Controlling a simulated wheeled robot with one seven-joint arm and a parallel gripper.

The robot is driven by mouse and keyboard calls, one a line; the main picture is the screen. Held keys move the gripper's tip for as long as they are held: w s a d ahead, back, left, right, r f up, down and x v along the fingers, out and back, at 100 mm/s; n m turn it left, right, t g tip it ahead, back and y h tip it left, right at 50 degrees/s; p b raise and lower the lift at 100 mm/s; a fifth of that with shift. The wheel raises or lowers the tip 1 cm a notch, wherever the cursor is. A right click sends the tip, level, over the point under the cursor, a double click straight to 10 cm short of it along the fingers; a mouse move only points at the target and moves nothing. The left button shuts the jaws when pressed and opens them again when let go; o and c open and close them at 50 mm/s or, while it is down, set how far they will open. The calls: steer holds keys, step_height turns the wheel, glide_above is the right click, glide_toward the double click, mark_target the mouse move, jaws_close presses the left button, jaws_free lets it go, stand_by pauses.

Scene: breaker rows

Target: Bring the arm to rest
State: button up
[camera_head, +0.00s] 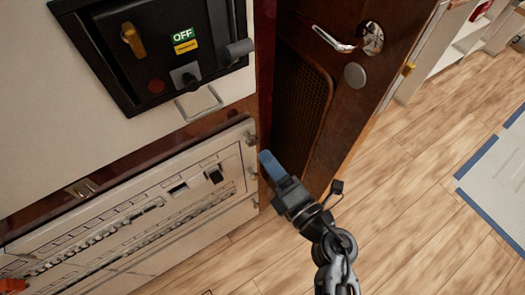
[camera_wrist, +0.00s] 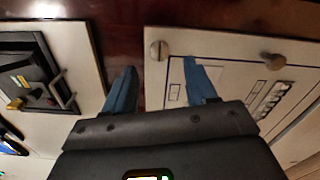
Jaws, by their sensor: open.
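My gripper (camera_head: 267,160) reaches up from the lower right in the head view, its blue fingers near the right edge of the breaker panel. In the wrist view, my gripper (camera_wrist: 160,82) shows two blue fingers spread apart with nothing between them. The cream breaker panel (camera_head: 150,215) with rows of breakers lies to its left; it also shows in the wrist view (camera_wrist: 220,48). I cannot tell whether the fingertips touch anything.
A black switch box (camera_head: 160,50) with an OFF label and a handle sits above the panel. A brown wooden door (camera_head: 345,90) with a metal handle (camera_head: 333,40) stands close on the right. Open wooden floor (camera_head: 420,200) lies at lower right, beside a blue-edged mat (camera_head: 500,185).

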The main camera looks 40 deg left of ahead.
steer(key=shift+v, duration=1.1)
steer(key=shift+d, duration=0.1)
steer(key=s+d+r+m+t+h, duration=0.2)
steer(key=s+d+r+m+h, duration=0.2)
steer(key=s+d+m, duration=0.4)
steer(key=s+d+r+m+t+h, duration=0.3)
steer(key=s+d+r+m+h, duration=0.2)
steer(key=d+m, duration=0.9)
steer(key=s+d+r+m+t+h, duration=0.2)
steer(key=s+d+r+m+h, duration=0.3)
steer(key=s+d+m, duration=0.7)
steer(key=h, duration=0.2)
steer(key=shift+d+t+h, duration=0.25)
steer(key=shift+t+h, duration=0.05)
steer(key=shift+t, duration=0.1)
